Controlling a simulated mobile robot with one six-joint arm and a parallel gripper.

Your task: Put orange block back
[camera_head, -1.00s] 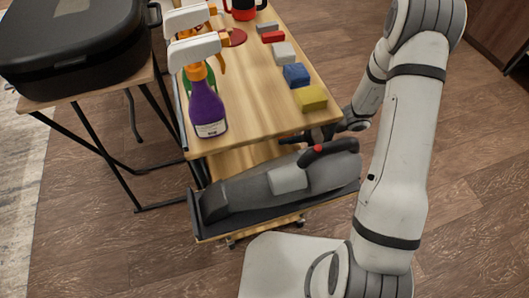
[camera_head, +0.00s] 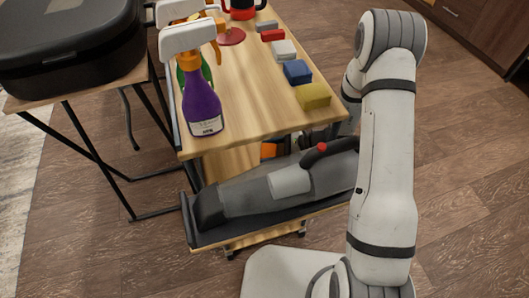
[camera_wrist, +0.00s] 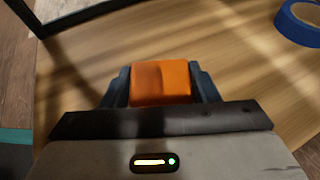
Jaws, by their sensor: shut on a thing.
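The orange block (camera_wrist: 161,83) is between the two dark fingers of my gripper (camera_wrist: 162,86) in the wrist view, and the gripper is shut on it. Beneath it is a light wooden surface. In the head view a patch of the orange block (camera_head: 269,150) shows below the front edge of the table top, above the grey vacuum. My gripper itself is mostly hidden there behind the table top and my arm.
A row of blocks, yellow (camera_head: 313,95), blue (camera_head: 297,72), white (camera_head: 284,50), red (camera_head: 272,35) and grey (camera_head: 266,26), lines the table top's right side. Spray bottles (camera_head: 202,105) stand left. A grey vacuum (camera_head: 270,187) lies in front below. Blue tape (camera_wrist: 300,22) lies on the wood.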

